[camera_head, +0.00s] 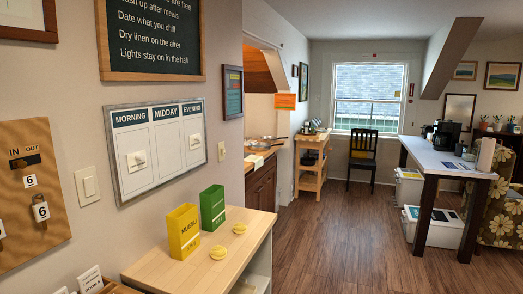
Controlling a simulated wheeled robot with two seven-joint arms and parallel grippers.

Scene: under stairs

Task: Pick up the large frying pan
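What looks like a grey pan (257,144) lies on the kitchen counter beyond the wall opening, near the middle of the view. A thin handle seems to reach out to its right. It is small and far off, so I cannot tell its size or whether more than one pan is there. The wall edge hides part of the counter on the left. Neither of my grippers shows in the head view.
A light wooden shelf unit (163,267) with yellow (183,232) and green (212,207) boxes stands close by. A dark wooden cabinet (261,184) is under the counter. A tall table (445,162) stands at right. The wooden floor (345,235) between is clear.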

